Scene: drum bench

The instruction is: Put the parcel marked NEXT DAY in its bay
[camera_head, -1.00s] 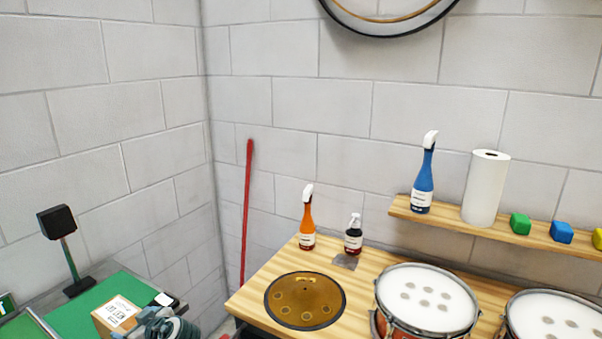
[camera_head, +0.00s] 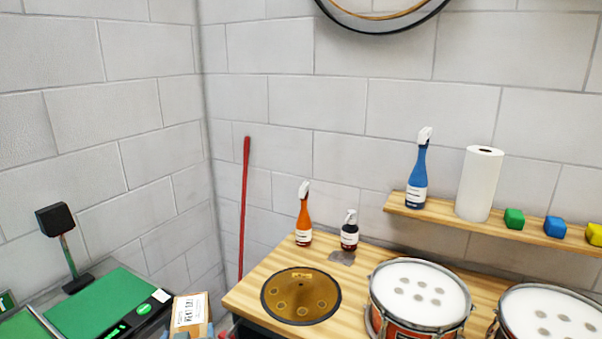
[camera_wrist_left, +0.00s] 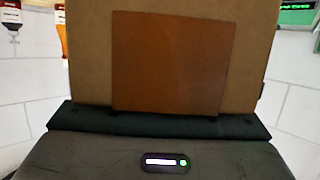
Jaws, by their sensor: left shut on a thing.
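A cardboard parcel (camera_head: 190,312) with a white label is at the bottom left of the head view, between the green-topped unit and the wooden bench. The bold print on its label seems to read NEXT DAY, but it is small. My left gripper (camera_head: 197,334) is shut on the parcel, mostly cut off by the bottom edge. In the left wrist view, the parcel (camera_wrist_left: 90,60) fills the space in front of the gripper, with a brown square on its face. I cannot make out its bay. My right gripper is out of view.
A green-topped unit (camera_head: 95,303) with a lit readout and a black-headed post (camera_head: 62,245) stands left. The wooden bench (camera_head: 250,285) carries a brass-coloured disc (camera_head: 300,296), drums (camera_head: 420,290) and spray bottles (camera_head: 304,225). A red pole (camera_head: 244,200) leans against the wall.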

